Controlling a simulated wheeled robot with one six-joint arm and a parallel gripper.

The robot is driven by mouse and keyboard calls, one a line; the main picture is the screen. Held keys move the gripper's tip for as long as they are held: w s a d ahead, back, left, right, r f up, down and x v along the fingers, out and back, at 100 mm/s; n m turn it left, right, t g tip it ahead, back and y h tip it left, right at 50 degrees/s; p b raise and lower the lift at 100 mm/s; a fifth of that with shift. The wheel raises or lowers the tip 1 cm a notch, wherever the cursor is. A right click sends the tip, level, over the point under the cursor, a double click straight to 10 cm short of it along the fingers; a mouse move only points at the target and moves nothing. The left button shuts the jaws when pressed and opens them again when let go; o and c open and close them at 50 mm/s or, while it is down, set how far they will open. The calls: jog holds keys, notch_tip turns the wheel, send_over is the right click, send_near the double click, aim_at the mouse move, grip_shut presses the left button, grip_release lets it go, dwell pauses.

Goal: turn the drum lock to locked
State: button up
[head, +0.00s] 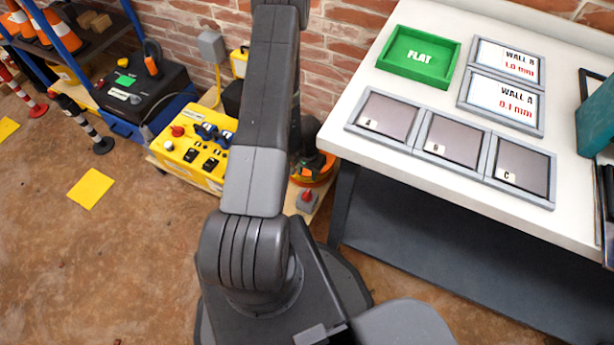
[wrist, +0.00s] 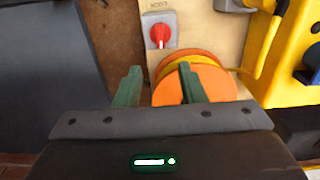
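The drum lock is a red knob on a small grey plate, seen at the upper middle of the wrist view (wrist: 159,34). It also shows in the head view (head: 307,199), just right of my arm. An upside-down label above it is too small to read surely. An orange drum (wrist: 207,83) with yellow cable sits beside the knob; part of it shows in the head view (head: 318,172). My gripper (wrist: 160,80) is open, with nothing visibly held. Its green fingers point towards the board; the knob appears beyond the fingertips and between them, apart from both. In the head view my arm hides the gripper.
A yellow control box (head: 196,148) stands left of my arm, and its yellow side shows at right in the wrist view (wrist: 290,60). The white workbench (head: 375,80) with trays and panels is on the right. Open floor (head: 110,250) lies at left.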

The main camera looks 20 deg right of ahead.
aim_at(307, 193)
notch_tip(307, 193, down, 14)
jog(key=b, duration=1.1)
jog(key=shift+r+b, duration=0.1)
jog(key=shift+b, duration=0.25)
jog(key=shift+c, duration=0.3)
grip_shut()
